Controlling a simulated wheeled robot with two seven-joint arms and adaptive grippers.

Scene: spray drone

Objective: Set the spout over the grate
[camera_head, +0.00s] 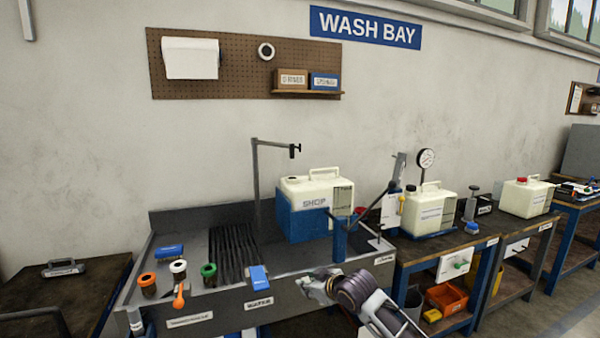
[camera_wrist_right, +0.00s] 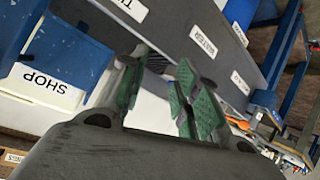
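The spout (camera_head: 275,144) is a grey pipe on an upright post behind the sink. Its arm points right, and its dark nozzle hangs above the back of the white and blue SHOP tank, to the right of the grate. The grate (camera_head: 232,253) is a set of dark slats in the metal sink, left of the tank. My right gripper (camera_head: 308,288) is in front of the sink's front edge, below and well apart from the spout. In the right wrist view its green-padded fingers (camera_wrist_right: 160,85) are apart with nothing between them. My left gripper is not in view.
The SHOP tank (camera_head: 305,222) stands right of the grate and also shows in the wrist view (camera_wrist_right: 60,70). A blue post (camera_head: 339,240) with a dark lever stands in front of it. Blue item (camera_head: 258,277) sits at the front edge.

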